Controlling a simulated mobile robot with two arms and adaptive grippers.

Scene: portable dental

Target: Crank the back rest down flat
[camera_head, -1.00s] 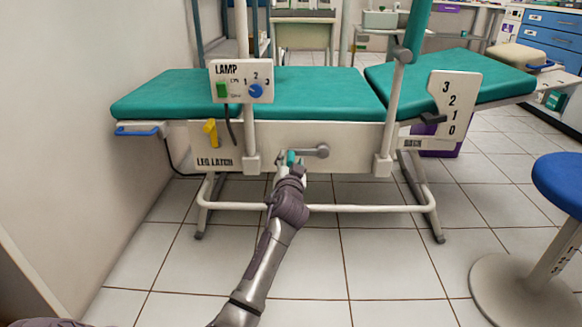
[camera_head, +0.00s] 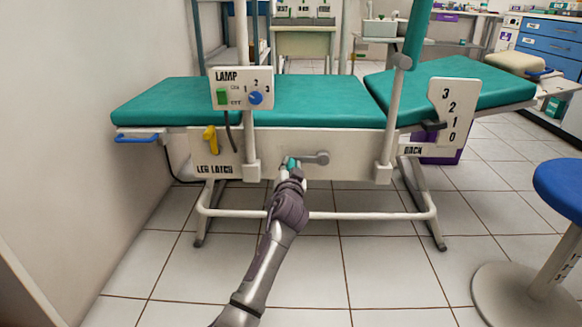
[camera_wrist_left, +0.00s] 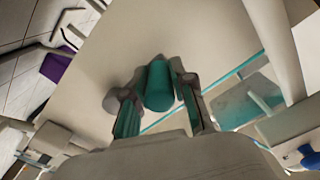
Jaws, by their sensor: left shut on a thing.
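The back rest (camera_head: 452,90) is the right teal section of the couch in the head view. It slopes up from the hinge toward the right. A grey crank (camera_head: 322,158) with a teal handle sits on the front panel, with its arm pointing left. My left gripper (camera_head: 291,166) is shut on the crank handle. In the left wrist view the teal handle (camera_wrist_left: 159,85) lies between its two fingers. A dark pointer (camera_head: 434,126) sits near the 1 on the back scale board (camera_head: 455,100). My right gripper is out of view.
A lamp panel (camera_head: 241,88) and its post stand left of the crank. A yellow leg latch (camera_head: 210,139) is further left. Another post (camera_head: 390,120) stands to the right. A blue stool (camera_head: 560,185) is at the right edge. Tiled floor in front is clear.

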